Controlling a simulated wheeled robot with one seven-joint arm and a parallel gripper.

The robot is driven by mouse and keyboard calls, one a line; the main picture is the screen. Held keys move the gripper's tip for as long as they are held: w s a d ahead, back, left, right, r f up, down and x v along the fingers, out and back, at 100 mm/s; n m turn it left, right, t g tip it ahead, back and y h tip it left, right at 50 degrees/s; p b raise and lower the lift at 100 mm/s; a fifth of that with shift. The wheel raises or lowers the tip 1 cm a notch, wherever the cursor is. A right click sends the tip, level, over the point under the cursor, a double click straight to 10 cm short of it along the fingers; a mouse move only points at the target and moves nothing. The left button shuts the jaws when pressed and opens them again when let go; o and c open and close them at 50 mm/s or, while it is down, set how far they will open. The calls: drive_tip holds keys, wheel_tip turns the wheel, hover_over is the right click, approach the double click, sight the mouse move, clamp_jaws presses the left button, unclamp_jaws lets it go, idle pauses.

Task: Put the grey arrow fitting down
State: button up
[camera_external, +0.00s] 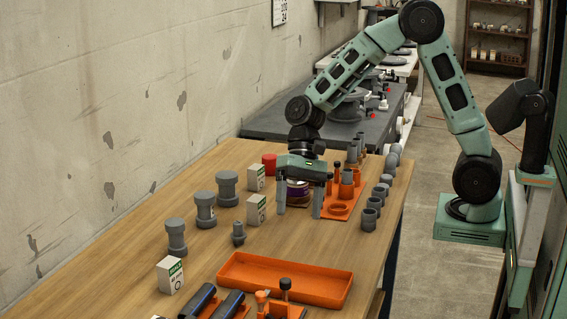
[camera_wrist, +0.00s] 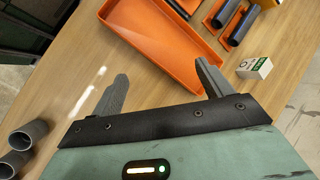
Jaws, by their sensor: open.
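My gripper (camera_external: 299,208) points down low over the middle of the wooden table, its two fingers spread apart. In the wrist view my gripper (camera_wrist: 162,88) shows bare table between the fingertips and holds nothing there. A small grey fitting (camera_external: 238,232) stands upright on the table, left of my gripper and apart from it. It looks like the arrow fitting, but no arrow mark can be made out. I cannot pick it out in the wrist view.
An empty orange tray (camera_external: 240,283) lies nearer the camera. Grey flanged fittings (camera_external: 205,210) and a white box (camera_external: 256,211) stand left. Grey pipe rings (camera_external: 369,219) line the right edge. An orange rack (camera_external: 336,210) and a purple-banded object (camera_external: 297,188) are close behind the fingers.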

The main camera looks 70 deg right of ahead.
drive_tip(key=s+n+t+h, duration=0.1)
drive_tip(key=s+n+h, duration=0.4)
drive_tip(key=s+n, duration=1)
drive_tip(key=s, duration=0.7)
drive_tip(key=shift+f+h, duration=0.25)
drive_tip(key=shift+h, duration=0.05)
wheel_tip(320, 180, up, 9)
drive_tip(key=p, duration=0.9)
